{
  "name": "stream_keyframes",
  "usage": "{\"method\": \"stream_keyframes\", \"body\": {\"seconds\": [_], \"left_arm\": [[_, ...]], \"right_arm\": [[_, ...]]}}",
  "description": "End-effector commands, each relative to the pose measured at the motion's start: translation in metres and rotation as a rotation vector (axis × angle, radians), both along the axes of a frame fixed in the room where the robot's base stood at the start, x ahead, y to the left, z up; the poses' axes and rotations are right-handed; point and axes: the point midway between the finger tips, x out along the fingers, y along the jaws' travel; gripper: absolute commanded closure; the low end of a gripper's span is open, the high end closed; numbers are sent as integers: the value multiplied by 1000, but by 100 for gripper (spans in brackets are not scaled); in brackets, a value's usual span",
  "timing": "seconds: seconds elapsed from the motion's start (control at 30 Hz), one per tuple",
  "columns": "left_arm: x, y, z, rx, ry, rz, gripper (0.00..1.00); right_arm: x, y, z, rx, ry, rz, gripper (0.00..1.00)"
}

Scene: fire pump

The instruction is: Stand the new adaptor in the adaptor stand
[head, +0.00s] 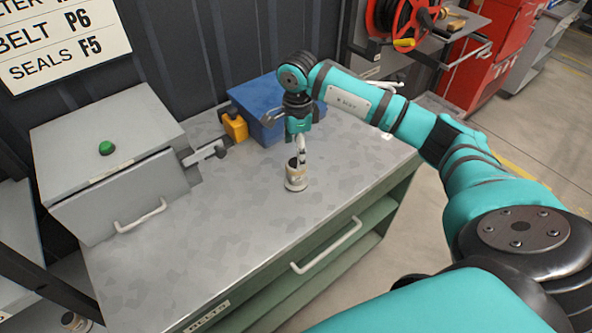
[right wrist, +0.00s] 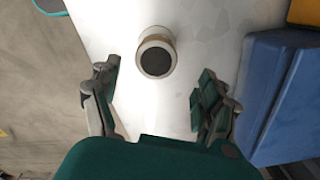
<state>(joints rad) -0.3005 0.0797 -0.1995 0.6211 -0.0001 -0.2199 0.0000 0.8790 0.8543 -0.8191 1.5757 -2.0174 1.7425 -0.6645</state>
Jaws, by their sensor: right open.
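A small upright cream-and-brown round fitting with a dark top, which looks like the adaptor (head: 297,178), is on the grey bench top below my right gripper. In the right wrist view the adaptor (right wrist: 155,55) shows from above as a pale ring with a dark centre. I cannot tell whether a separate stand is under it. My right gripper (head: 300,150) points down over it, and its fingers (right wrist: 157,88) are spread with nothing between them. The fitting appears just beyond the fingertips, apart from both. My left gripper is not in view.
A blue box (head: 268,108) and a yellow-orange item (head: 235,127) are behind the fitting. The bench's front middle is clear. Another small round fitting (head: 72,321) shows at lower left.

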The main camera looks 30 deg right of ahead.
Motion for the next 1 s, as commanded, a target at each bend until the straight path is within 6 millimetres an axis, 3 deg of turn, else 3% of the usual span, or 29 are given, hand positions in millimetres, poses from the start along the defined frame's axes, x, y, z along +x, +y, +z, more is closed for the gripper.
{"method": "stream_keyframes", "body": {"seconds": [0.23, 0.4, 0.67, 1.0], "left_arm": [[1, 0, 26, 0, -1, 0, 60], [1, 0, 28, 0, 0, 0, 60], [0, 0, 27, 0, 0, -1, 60], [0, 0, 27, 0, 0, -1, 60]], "right_arm": [[-6, 8, -29, 2, 7, 0, 22], [-4, 7, -49, 2, 4, 1, 22], [-4, 7, -52, 1, 1, 1, 23], [-4, 6, -52, 1, 2, 0, 68]]}}
